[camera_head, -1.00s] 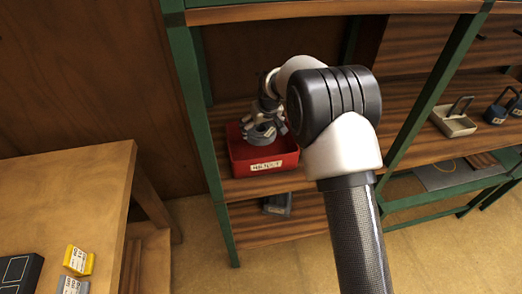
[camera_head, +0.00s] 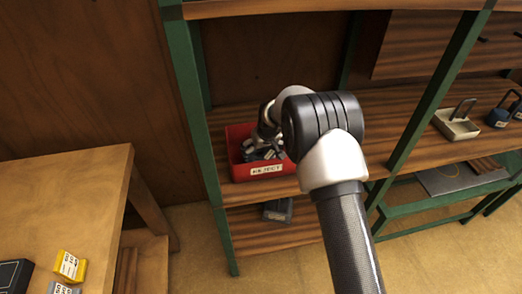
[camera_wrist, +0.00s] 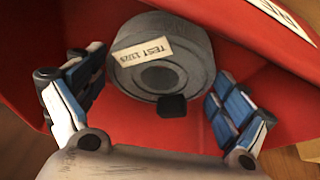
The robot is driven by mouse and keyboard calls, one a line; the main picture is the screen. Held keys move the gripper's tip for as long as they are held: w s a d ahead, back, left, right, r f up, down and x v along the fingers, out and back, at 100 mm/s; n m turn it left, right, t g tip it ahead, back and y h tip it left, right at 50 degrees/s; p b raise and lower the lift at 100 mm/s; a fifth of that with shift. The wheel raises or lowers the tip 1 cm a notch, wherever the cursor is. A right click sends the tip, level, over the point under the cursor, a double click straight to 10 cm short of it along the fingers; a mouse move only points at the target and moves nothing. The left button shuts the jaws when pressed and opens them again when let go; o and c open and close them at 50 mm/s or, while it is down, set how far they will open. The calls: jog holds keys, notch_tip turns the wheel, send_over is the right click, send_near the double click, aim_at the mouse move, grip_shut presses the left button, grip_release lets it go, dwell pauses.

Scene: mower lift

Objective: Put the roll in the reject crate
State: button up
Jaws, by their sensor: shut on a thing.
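The roll (camera_wrist: 180,52) is a thick grey disc with a hub and a cream label reading "TEST". In the wrist view it sits between the two fingers of my gripper (camera_wrist: 156,80), inside the red walls of the reject crate. My gripper is shut on the roll; a small gap seems to show beside the right finger. The reject crate (camera_head: 236,168) is red with a white "REJECT" label and stands on a wooden shelf in the head view. My gripper (camera_head: 264,150) is down in it there. The roll is hard to make out in the head view. Whether it touches the crate floor I cannot tell.
Green posts (camera_head: 190,120) frame the shelf around the crate. A dark grey object (camera_head: 277,210) lies on the shelf below. A wooden table (camera_head: 70,200) at left holds a yellow box (camera_head: 70,266).

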jog(key=shift+f, duration=0.15)
jog(key=o, duration=1)
jog(key=shift+r, duration=0.35)
jog(key=p+v, duration=0.3)
jog(key=v, duration=0.9)
